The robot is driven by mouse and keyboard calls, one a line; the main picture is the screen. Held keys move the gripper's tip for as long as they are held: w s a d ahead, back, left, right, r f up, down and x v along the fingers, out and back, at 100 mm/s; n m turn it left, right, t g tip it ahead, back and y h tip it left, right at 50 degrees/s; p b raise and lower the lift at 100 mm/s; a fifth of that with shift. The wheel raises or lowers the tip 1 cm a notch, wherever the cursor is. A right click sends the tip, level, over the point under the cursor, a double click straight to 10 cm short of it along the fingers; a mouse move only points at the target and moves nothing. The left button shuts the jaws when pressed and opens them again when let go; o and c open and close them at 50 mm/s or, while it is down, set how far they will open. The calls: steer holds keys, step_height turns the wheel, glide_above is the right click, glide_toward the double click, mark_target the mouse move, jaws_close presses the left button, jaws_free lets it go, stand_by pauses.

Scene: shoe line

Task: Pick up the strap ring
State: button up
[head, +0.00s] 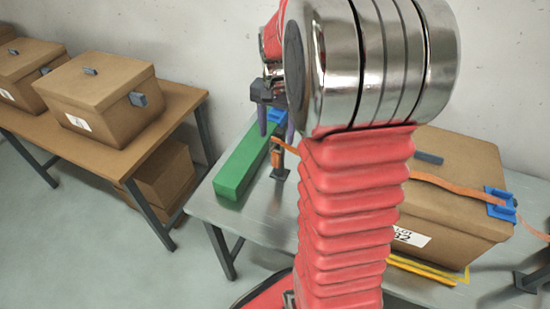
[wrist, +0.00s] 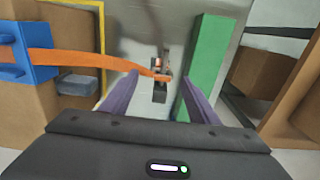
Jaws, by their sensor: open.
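An orange strap (wrist: 75,60) runs from a blue buckle (wrist: 35,50) on a cardboard box to a small dark post (wrist: 160,95) in the wrist view. The strap's end, with an orange and metal piece at the post top (wrist: 158,63), lies between my fingers; I cannot make out the ring's shape clearly. In the head view the post (head: 281,172) stands on the grey table, with the orange piece (head: 277,131) above it. My gripper (wrist: 159,78) is open, its purple fingers either side of the strap end. It also shows in the head view (head: 275,126), partly hidden by my arm.
A long green block (head: 243,162) lies left of the post on the grey table (head: 212,208). The strapped cardboard box (head: 455,200) stands to the right, partly behind my arm. A brown table (head: 110,150) with several boxes is at the left. Grey floor lies between the tables.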

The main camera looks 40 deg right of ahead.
mark_target(276, 152)
steer(key=shift+f, duration=2.7)
steer(key=shift+w+f, duration=0.15)
steer(key=shift+f, duration=2.5)
steer(key=shift+c, duration=0.2)
steer(key=c, duration=1.1)
steer(key=shift+r, duration=0.1)
steer(key=shift+r, duration=0.45)
steer(key=s+a, duration=0.3)
steer(key=a, duration=0.2)
steer(key=s+a, duration=0.3)
steer(key=a, duration=0.2)
steer(key=s+a, duration=0.3)
steer(key=a, duration=0.2)
steer(key=shift+s+a+r, duration=0.1)
steer(key=shift+a+r, duration=0.15)
steer(key=shift+a, duration=0.05)
